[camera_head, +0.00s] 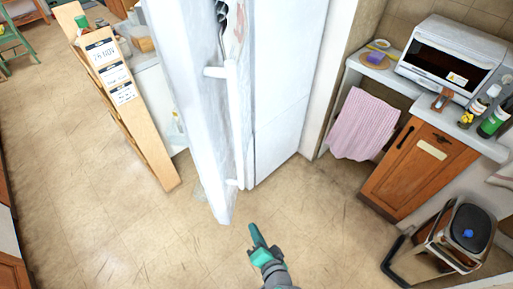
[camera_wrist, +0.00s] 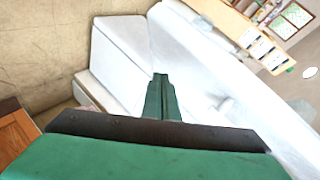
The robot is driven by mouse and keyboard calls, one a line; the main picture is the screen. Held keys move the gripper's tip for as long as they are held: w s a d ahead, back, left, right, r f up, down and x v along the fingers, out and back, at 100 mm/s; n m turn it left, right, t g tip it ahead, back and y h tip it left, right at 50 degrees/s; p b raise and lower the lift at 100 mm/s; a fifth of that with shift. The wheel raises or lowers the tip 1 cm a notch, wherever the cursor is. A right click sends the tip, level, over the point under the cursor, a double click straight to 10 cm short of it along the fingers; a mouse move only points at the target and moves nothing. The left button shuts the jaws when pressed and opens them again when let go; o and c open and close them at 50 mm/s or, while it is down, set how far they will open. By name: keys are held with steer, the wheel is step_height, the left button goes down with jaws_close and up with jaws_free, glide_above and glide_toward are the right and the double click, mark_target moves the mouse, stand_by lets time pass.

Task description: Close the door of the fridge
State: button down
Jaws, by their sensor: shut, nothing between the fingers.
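The white fridge door (camera_head: 190,100) stands open in the head view, swung out toward me, with its lower corner near the floor's middle. Its long white handle (camera_head: 233,120) is on the right-hand side of the door. The white fridge body (camera_head: 285,90) is behind and to the right. My gripper (camera_head: 253,232) is low in front of the door's lower end, a little to the right of it, with its fingers shut and empty. In the wrist view my shut green fingers (camera_wrist: 160,95) point toward white fridge surfaces, with the door (camera_wrist: 205,65) to the right. Contact cannot be told.
At right are a wooden cabinet (camera_head: 415,170), a toaster oven (camera_head: 450,60), a pink towel (camera_head: 363,125) and a bin-like black-topped object (camera_head: 470,228). The floor (camera_head: 110,235) at left is clear.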

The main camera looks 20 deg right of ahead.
steer(key=w+d+r+m+t+y, duration=0.1)
steer(key=w+d+r+y, duration=0.3)
steer(key=r, duration=0.3)
steer(key=w+d+r+m+t+y, duration=0.1)
steer(key=w+d+r, duration=0.35)
steer(key=r, duration=0.35)
steer(key=s+d+r+n+y, duration=0.2)
steer(key=s+d+r+y, duration=0.15)
steer(key=r, duration=0.45)
steer(key=s+d+r+n+y, duration=0.2)
steer(key=s+d+r+y, duration=0.15)
steer(key=r, duration=0.45)
steer(key=w+a, duration=0.7)
steer(key=a, duration=0.3)
steer(key=shift+w+a+f+g+h, duration=0.15)
steer(key=shift+w+a+g+h, duration=0.15)
steer(key=shift+w+a, duration=0.1)
steer(key=shift+w, duration=0.1)
